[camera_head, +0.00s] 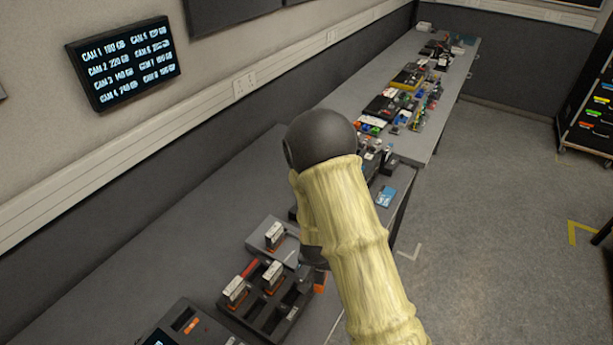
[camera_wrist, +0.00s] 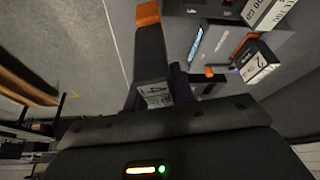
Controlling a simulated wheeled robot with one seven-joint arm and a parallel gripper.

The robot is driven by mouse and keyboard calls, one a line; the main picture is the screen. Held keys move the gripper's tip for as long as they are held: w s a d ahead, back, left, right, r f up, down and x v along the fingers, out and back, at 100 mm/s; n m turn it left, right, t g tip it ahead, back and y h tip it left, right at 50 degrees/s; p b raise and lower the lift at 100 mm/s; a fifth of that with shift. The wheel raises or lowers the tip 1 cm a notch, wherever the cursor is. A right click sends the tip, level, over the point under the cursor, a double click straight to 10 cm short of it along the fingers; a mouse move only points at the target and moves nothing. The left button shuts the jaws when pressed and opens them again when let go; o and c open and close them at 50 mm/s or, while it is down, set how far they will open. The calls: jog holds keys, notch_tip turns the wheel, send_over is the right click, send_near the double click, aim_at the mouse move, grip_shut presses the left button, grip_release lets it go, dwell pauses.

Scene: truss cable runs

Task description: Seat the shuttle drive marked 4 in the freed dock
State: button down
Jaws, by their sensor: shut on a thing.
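My gripper (camera_wrist: 158,90) is shut on a dark drive (camera_wrist: 150,52) with an orange end. Its white label, near the fingers, seems to read 4. In the wrist view the drive is clear of the surfaces around it. A grey unit with a lit strip (camera_wrist: 196,43) is to its right, and a drive marked 2 (camera_wrist: 259,62) stands beyond. In the head view my arm hides most of the gripper; an orange bit (camera_head: 320,281) shows beside it. A black rack (camera_head: 257,320) holds two drives and has empty slots. I cannot tell which dock is freed.
A grey unit with one upright drive (camera_head: 274,235) stands behind the rack. A dark device with a screen (camera_head: 160,338) is at the bench's near end. A wall monitor (camera_head: 124,62) lists cameras and sizes. The far bench (camera_head: 450,95) is cluttered; open floor lies right.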

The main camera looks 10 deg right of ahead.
jog(key=shift+w+d+n+y, duration=0.25)
jog(key=shift+d+n+y, duration=0.05)
jog(key=shift+d+n, duration=0.45)
jog(key=shift+w+d+n+y, duration=0.3)
jog(key=shift+d+n, duration=0.4)
jog(key=shift+d, duration=0.05)
jog(key=shift+w+d+n+y, duration=0.25)
jog(key=shift+d+n+y, duration=0.05)
jog(key=shift+d+n, duration=0.45)
jog(key=shift+d, duration=0.1)
